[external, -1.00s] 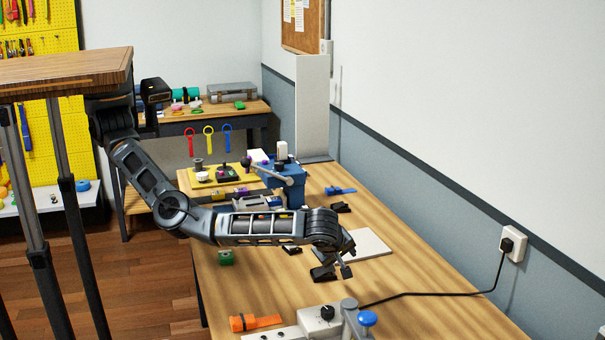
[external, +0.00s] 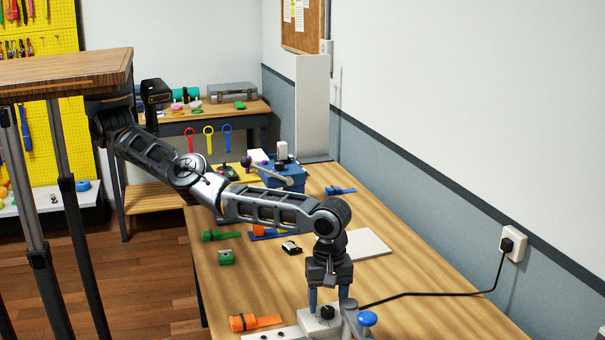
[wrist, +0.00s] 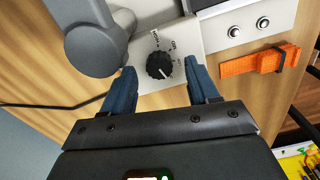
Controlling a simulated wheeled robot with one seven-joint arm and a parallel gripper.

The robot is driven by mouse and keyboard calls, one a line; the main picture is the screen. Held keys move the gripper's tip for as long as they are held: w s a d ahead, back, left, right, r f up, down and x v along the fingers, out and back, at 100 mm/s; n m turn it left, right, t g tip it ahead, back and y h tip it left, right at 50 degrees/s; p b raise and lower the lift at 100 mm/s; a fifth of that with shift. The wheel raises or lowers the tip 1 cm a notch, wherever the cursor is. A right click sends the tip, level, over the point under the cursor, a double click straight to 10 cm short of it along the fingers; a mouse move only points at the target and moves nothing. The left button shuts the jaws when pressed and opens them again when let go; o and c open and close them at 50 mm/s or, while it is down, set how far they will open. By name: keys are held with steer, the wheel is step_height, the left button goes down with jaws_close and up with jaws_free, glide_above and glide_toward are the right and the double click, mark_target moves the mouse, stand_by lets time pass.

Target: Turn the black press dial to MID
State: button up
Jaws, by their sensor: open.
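The black press dial (wrist: 159,65) sits on a light grey panel with printed markings around it; the marking its pointer faces is too small to read. It also shows in the external view (external: 327,312) at the front of the bench. My gripper (external: 329,296) points down just above the dial. In the wrist view my gripper (wrist: 163,78) is open, one blue finger on each side of the dial. The fingers appear apart from the dial, with nothing held between them.
A grey press post (wrist: 98,40) stands close beside the dial, with a blue-knobbed lever (external: 367,319) at its right in the external view. An orange strap (external: 256,322) lies to the left. A black cable (external: 430,294) runs to the wall socket.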

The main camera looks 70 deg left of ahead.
steer(key=shift+f, duration=0.6)
steer(key=c, duration=1)
